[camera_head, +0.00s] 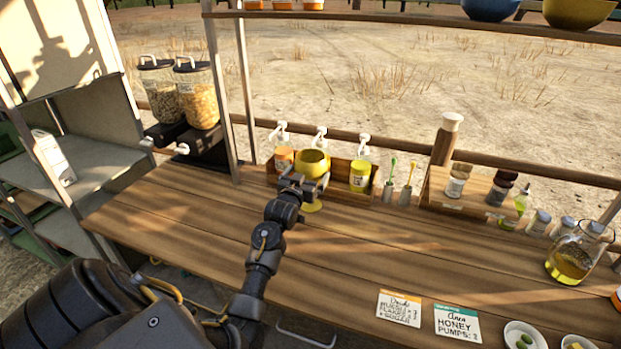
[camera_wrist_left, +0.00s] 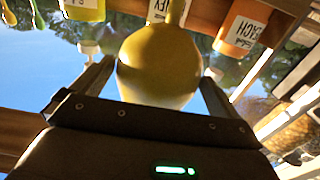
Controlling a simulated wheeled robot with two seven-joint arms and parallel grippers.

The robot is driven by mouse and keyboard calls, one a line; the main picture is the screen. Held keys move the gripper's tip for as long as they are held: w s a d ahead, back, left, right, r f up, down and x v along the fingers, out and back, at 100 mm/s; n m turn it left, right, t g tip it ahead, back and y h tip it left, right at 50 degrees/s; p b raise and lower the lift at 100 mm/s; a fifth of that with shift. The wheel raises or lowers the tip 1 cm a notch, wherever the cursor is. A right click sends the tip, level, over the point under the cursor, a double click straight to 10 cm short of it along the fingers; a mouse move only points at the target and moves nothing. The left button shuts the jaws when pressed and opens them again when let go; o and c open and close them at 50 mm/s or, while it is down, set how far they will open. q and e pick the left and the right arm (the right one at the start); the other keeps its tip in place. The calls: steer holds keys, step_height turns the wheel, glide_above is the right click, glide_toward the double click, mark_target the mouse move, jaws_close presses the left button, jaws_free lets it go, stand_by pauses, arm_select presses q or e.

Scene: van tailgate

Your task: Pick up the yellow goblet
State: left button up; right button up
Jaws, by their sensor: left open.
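The yellow goblet (camera_head: 313,162) stands upright on the wooden counter, in front of the low wooden bottle rack. Its bowl shows above my left gripper (camera_head: 304,183) and its foot shows below it; the stem is mostly hidden in the head view. In the left wrist view the goblet's bowl (camera_wrist_left: 160,68) fills the space between the two fingers of my left gripper (camera_wrist_left: 156,85). The fingers are open, one on each side of the bowl. I cannot tell whether either touches it. My right gripper is not in view.
Two cereal dispensers (camera_head: 198,94) stand far left. Cards (camera_head: 399,308) and small bowls lie front right. The counter's middle is clear.

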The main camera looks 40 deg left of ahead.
mark_target(316, 161)
arm_select(q)
steer(key=shift+p+x, duration=0.3)
steer(key=shift+x, duration=1.45)
steer(key=c, duration=0.8)
steer(key=shift+o, duration=0.2)
steer(key=shift+r, duration=0.1)
